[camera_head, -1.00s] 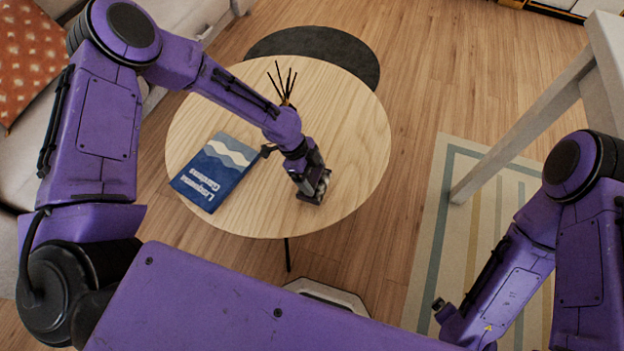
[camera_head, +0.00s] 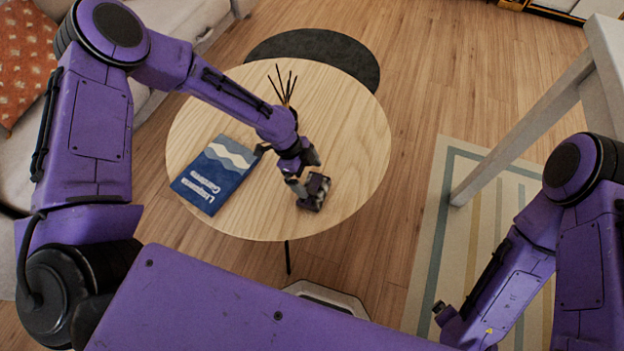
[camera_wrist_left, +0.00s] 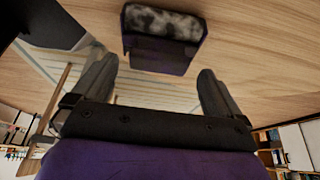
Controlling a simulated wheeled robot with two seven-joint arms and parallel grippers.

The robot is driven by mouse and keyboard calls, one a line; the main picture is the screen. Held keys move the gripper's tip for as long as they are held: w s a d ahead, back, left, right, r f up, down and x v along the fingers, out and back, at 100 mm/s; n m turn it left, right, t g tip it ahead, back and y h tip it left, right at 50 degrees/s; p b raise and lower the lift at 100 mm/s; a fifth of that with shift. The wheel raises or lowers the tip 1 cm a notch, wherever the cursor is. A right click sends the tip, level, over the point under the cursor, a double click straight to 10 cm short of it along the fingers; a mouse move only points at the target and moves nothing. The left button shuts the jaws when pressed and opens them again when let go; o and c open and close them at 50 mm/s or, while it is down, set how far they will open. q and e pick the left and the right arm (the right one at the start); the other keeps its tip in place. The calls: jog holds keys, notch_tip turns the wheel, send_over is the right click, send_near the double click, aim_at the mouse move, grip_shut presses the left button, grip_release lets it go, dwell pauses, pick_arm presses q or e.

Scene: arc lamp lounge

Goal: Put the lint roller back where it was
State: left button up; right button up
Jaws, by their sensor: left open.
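The lint roller (camera_head: 314,194) rests on the round wooden table, near its front right edge. It is a small dark purplish block with a mottled grey part; in the left wrist view it (camera_wrist_left: 160,52) is beyond my fingertips. My left gripper (camera_head: 306,177) is open and empty, just behind and left of the roller. In the left wrist view the fingers of the left gripper (camera_wrist_left: 156,82) are spread, with a gap between them and the roller. My right forearm shows at lower right, but its gripper is hidden.
The round table (camera_head: 355,130) also holds a blue book (camera_head: 215,172) left of my gripper and dark sticks (camera_head: 285,82) behind my wrist. A white table leg (camera_head: 525,125) and striped rug (camera_head: 440,220) are at right. The table's right side is clear.

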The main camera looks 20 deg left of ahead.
pick_arm(q)
jog(key=v, duration=0.8)
jog(key=shift+r+p, duration=0.2)
jog(key=shift+p, duration=0.25)
jog(key=w+d+n+t+h, duration=0.1)
jog(key=w+d+n+t, duration=0.3)
jog(key=n, duration=0.8)
jog(key=s+a+f+n+t+y+p, duration=0.25)
jog(key=s+a+f+n, duration=0.25)
jog(key=s+n, duration=0.3)
jog(key=s+a+n+g+y+p, duration=0.1)
jog(key=s+a+n+y+p, duration=0.1)
jog(key=s+a, duration=0.3)
jog(key=s+a+f+n+g+y+p, duration=0.1)
jog(key=s+a+n+y, duration=0.2)
jog(key=s, duration=1)
jog(key=a+y, duration=0.1)
jog(key=a, duration=0.2)
jog(key=shift+s+n+g+p, duration=0.2)
jog(key=shift+n+g+p, duration=0.1)
jog(key=shift+g+p, duration=0.1)
jog(key=shift+a+f, duration=0.1)
jog(key=shift+f, duration=0.05)
